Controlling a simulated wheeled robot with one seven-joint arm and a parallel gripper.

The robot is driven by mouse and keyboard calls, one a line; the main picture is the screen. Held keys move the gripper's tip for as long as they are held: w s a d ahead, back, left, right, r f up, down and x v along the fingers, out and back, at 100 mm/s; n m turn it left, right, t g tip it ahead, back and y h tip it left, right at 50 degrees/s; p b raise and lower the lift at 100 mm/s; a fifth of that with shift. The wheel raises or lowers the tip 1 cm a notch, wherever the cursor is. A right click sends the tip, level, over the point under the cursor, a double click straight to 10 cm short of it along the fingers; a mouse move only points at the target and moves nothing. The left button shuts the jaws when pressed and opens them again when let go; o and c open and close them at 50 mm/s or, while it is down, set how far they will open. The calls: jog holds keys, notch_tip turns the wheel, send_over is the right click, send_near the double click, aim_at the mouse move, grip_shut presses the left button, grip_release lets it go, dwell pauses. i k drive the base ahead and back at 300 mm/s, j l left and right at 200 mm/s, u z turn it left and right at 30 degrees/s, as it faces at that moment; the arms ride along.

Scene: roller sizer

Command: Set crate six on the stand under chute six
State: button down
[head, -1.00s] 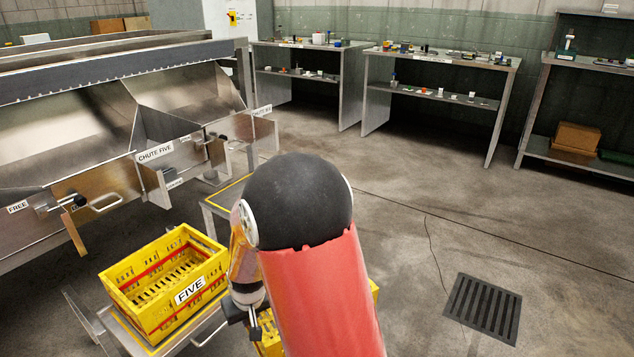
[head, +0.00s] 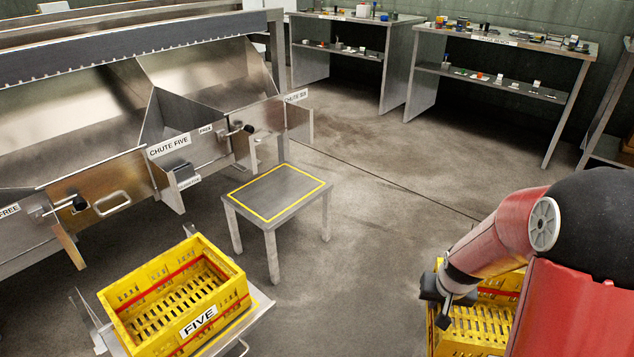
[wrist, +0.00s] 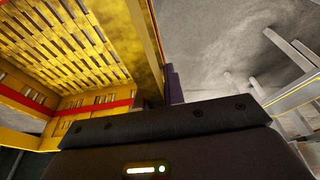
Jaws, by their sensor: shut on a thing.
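A yellow crate (head: 478,325) with a red stripe hangs at the lower right of the head view, partly hidden by my arm and cut by the frame; its label is not visible. My gripper (head: 443,306) is shut on its left wall. In the wrist view the slatted crate (wrist: 70,45) fills the upper left, above the dark gripper body (wrist: 165,125). The stand (head: 277,193), a grey table with a yellow outline, is empty and left of the crate. The chute six label (head: 296,96) is behind the stand; a stand edge shows in the wrist view (wrist: 298,95).
Crate FIVE (head: 178,300) sits on a neighbouring stand at the lower left. The chute five gate (head: 170,147) and levers jut out behind it. Shelved benches (head: 500,70) line the back wall. Bare floor lies between the held crate and the stand.

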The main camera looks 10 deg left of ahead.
aim_at(276, 189)
jog(key=i+l+u, duration=0.1)
jog(key=i, duration=0.25)
jog(key=i+l+u, duration=0.1)
jog(key=i, duration=0.2)
jog(key=i+u, duration=0.2)
jog(key=u, duration=0.2)
jog(key=i+l+u, duration=0.2)
jog(key=u, duration=0.25)
jog(key=i+l+u, duration=0.2)
jog(key=u, duration=0.2)
jog(key=i+l+u, duration=0.1)
jog(key=l+u, duration=0.15)
jog(key=u, duration=0.2)
jog(key=i+l+u, duration=0.1)
jog(key=i, duration=0.8)
